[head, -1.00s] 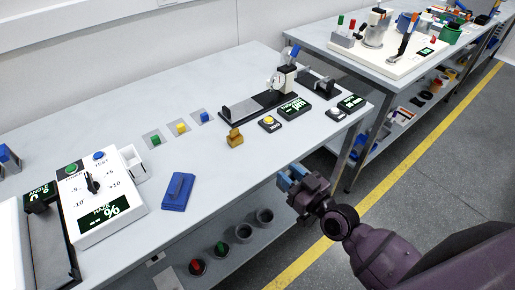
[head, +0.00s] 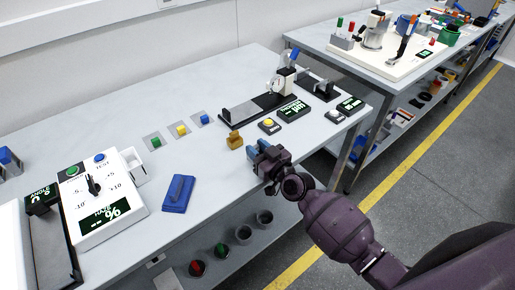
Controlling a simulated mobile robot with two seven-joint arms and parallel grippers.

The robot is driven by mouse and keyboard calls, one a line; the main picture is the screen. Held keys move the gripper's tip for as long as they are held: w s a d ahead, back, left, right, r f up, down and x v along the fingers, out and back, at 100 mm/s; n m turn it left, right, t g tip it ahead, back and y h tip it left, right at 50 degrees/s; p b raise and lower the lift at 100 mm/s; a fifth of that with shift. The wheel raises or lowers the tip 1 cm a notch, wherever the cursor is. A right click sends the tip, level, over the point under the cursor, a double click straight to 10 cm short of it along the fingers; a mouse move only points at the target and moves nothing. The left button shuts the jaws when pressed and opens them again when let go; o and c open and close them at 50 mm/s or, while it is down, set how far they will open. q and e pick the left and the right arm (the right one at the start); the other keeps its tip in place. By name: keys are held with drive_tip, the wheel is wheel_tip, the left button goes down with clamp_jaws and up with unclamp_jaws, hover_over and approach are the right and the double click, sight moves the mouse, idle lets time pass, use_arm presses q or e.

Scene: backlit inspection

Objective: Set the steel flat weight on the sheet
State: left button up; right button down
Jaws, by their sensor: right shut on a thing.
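My right gripper (head: 257,152) is over the front edge of the near bench, its blue fingertips pointing up-left. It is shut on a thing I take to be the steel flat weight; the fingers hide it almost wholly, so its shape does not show. I see no other steel flat weight on the bench. I cannot clearly pick out the sheet. My left gripper is not in view.
A brass-coloured block (head: 235,142) stands just left of the right fingertips. A blue block (head: 178,193) lies nearer. Bare bench (head: 215,165) lies between.

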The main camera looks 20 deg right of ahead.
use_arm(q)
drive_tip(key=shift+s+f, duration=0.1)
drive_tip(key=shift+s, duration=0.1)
use_arm(e)
drive_tip(key=shift+f, duration=0.25)
drive_tip(key=c, duration=0.8)
unclamp_jaws()
use_arm(q)
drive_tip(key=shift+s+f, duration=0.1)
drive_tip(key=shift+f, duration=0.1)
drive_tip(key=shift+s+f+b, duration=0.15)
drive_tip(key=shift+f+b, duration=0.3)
drive_tip(key=shift+b, duration=0.05)
use_arm(e)
drive_tip(key=v, duration=1.1)
drive_tip(key=shift+d, duration=0.25)
